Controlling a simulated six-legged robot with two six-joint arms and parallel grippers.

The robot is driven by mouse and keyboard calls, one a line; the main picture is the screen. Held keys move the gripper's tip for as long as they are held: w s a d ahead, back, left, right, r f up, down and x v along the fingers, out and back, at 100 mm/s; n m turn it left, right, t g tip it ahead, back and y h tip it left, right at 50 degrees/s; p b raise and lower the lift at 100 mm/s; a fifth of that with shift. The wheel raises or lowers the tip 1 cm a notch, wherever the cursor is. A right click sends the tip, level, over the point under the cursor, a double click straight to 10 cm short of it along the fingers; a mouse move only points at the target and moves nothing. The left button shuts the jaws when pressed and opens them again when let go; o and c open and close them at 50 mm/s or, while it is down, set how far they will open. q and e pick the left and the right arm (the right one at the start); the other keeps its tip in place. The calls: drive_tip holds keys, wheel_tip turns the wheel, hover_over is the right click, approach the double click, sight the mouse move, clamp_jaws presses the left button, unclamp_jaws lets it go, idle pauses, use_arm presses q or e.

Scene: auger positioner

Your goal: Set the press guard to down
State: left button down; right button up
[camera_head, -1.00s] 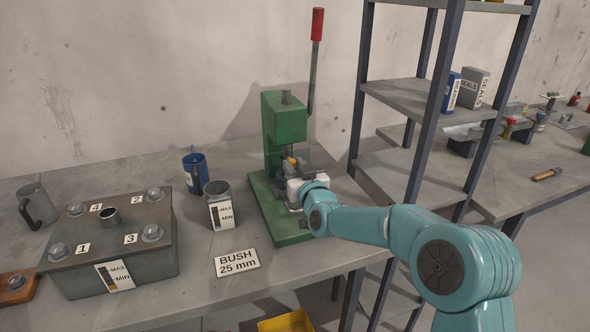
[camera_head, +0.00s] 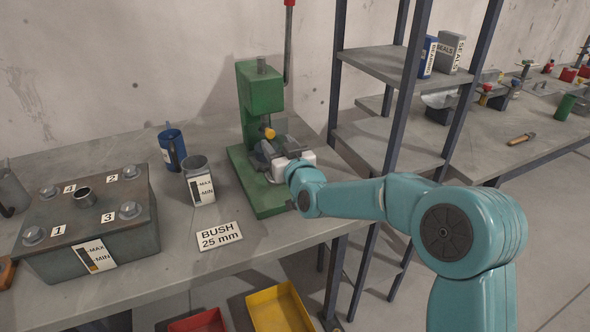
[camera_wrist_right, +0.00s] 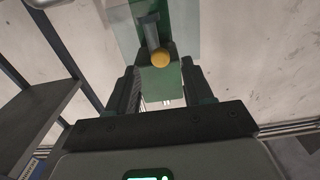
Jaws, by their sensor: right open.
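The green press (camera_head: 262,105) stands at the back of the bench, its lever rising out of the top of the head view. A yellow knob (camera_head: 268,132) shows on its front; in the wrist view the knob (camera_wrist_right: 160,60) is at the end of a grey bar. A pale see-through panel (camera_wrist_right: 122,28), perhaps the guard, shows beside it; its exact position is unclear. My right gripper (camera_head: 270,148) is open in front of the press, just below the knob. In the wrist view the knob appears beyond the gap between the fingers (camera_wrist_right: 160,92), apart from them. My left gripper is not in view.
Left of the press stand a blue mug (camera_head: 172,148), a grey cup (camera_head: 198,182) and a box with numbered bolts (camera_head: 95,240). A BUSH 25 mm card (camera_head: 220,237) lies in front. A shelf rack (camera_head: 385,145) rises at right. A yellow bin (camera_head: 280,308) is below the bench edge.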

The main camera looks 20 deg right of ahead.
drive_tip(key=s+b, duration=0.2)
drive_tip(key=s, duration=1.1)
drive_tip(key=shift+d, duration=0.2)
